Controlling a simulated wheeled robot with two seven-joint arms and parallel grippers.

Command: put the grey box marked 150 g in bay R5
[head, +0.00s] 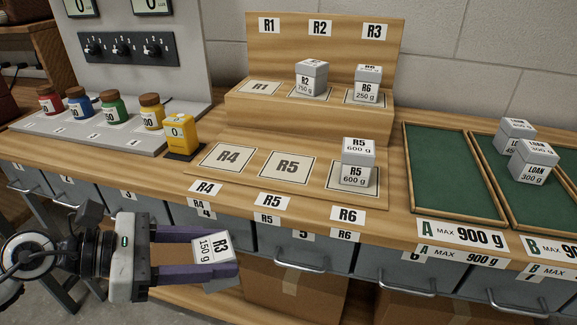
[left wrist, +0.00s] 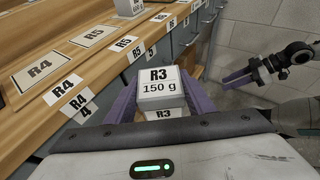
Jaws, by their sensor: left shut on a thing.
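The grey box marked R3, 150 g (head: 212,247) is held between the purple fingers of my left gripper (head: 222,262), in front of the bench and below its top edge. The left wrist view shows the same box (left wrist: 161,88) with its label up. Bay R5 (head: 285,167) is an empty outlined square on the lower step, between bay R4 (head: 228,157) and bay R6, up and right of my left gripper. My right gripper (left wrist: 240,78) shows at the right of the left wrist view; its jaw opening is unclear.
A box marked R5, 600 g (head: 357,163) stands on bay R6. On the upper step are a 750 g box (head: 311,78) at R2 and an R6 250 g box (head: 367,84) at R3; R1 (head: 261,88) is empty. Green trays (head: 448,215) lie right, paint jars (head: 111,106) left.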

